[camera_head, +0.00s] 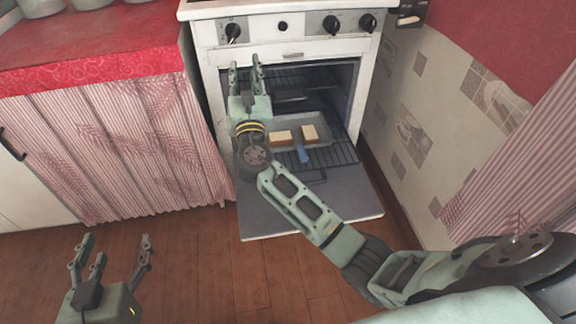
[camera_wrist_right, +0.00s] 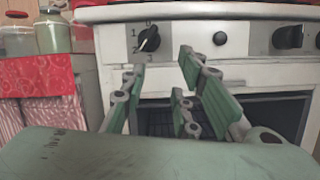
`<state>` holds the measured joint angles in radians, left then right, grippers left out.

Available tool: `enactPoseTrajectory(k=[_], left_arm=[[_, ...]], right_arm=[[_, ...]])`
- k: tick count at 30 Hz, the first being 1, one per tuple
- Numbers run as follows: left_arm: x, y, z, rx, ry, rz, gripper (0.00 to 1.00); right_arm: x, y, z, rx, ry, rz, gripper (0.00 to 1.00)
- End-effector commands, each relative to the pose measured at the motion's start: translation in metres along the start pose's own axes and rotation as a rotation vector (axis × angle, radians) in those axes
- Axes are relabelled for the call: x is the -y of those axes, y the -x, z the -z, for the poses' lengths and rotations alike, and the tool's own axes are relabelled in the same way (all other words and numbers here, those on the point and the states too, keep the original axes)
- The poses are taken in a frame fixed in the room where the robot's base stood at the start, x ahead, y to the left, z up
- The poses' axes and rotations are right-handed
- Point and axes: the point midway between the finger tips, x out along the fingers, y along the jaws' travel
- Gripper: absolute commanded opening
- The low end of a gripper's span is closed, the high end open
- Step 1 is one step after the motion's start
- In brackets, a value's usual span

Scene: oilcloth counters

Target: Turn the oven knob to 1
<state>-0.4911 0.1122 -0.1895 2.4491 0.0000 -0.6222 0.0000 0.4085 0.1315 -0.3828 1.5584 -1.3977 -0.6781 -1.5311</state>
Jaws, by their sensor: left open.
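My left gripper (camera_head: 113,247) is open and empty over the floor at lower left.
The oven door (camera_head: 300,205) hangs open. A tray (camera_head: 314,121) inside holds bread-like slices (camera_head: 280,137) and a blue item (camera_head: 301,152). Left stands a red-covered counter (camera_head: 90,40) with a striped curtain (camera_head: 130,150). A tiled wall (camera_head: 410,110) is close on the right.

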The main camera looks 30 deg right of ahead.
Motion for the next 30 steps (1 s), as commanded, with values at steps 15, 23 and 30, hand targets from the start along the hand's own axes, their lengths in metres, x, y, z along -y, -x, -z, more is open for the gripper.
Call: enactPoseTrajectory(k=[15,23,30], left_arm=[[0.0,0.006,0.025,0.0,0.0,0.0,0.66],[0.0,0.009,0.035,0.0,0.0,0.0,0.66],[0.0,0.011,0.045,0.0,0.0,0.0,0.66]], right_arm=[[0.054,0.056,0.068,-0.244,-0.495,0.202,0.28],[0.077,0.091,0.098,-0.341,-0.717,0.335,0.28],[0.096,0.128,0.123,-0.418,-0.91,0.474,0.28]])
